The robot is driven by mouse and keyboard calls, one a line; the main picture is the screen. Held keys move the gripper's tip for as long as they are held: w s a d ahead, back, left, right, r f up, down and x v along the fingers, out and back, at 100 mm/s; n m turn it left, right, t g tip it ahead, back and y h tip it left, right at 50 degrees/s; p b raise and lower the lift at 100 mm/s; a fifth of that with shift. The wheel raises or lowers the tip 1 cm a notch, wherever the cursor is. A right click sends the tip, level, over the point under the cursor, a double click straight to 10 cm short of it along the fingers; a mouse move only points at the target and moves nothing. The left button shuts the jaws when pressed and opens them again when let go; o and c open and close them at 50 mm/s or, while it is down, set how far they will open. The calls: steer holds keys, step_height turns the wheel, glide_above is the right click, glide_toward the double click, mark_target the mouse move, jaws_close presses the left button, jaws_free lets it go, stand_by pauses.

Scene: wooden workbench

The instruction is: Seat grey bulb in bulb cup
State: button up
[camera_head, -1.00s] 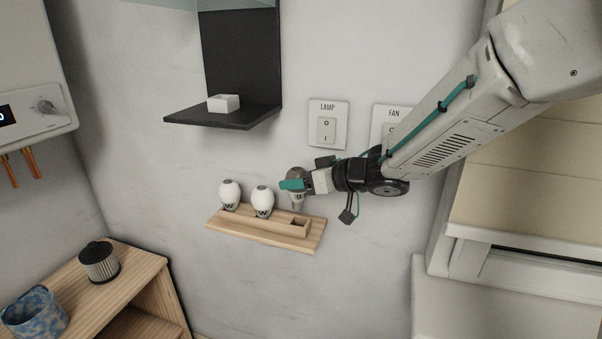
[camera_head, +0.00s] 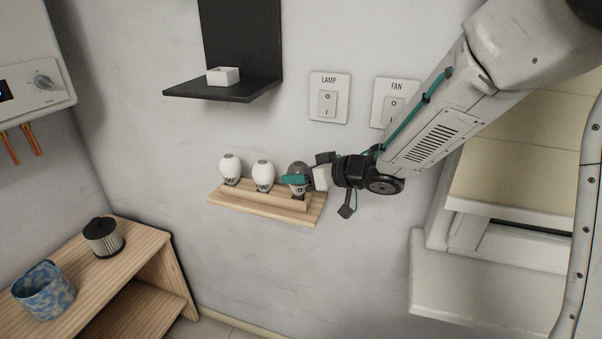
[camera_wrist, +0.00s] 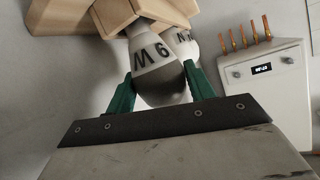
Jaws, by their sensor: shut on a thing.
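The grey bulb (camera_head: 299,168) is at the right end of the wooden rack (camera_head: 228,202) on the wall. My gripper (camera_head: 297,180) is shut around it from the right, its green fingers covering part of it. In the wrist view the bulb (camera_wrist: 157,78) sits between both green fingers, with a dark "9 W" mark on its pale band. Its narrow end meets the wooden block (camera_wrist: 118,14) holding the cup. The inside of the cup is hidden, so I cannot tell how deep the bulb sits.
Two white bulbs, one left (camera_head: 230,168) and one in the middle (camera_head: 263,174), stand in the rack beside it. Above are a black shelf (camera_head: 240,92) with a small white box (camera_head: 222,76), and the LAMP (camera_head: 328,103) and FAN (camera_head: 394,104) switches. Open wall lies below the rack.

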steer(key=shift+f, duration=0.45)
stand_by(0.5)
steer(key=o, duration=1.1)
steer(key=shift+c, duration=0.2)
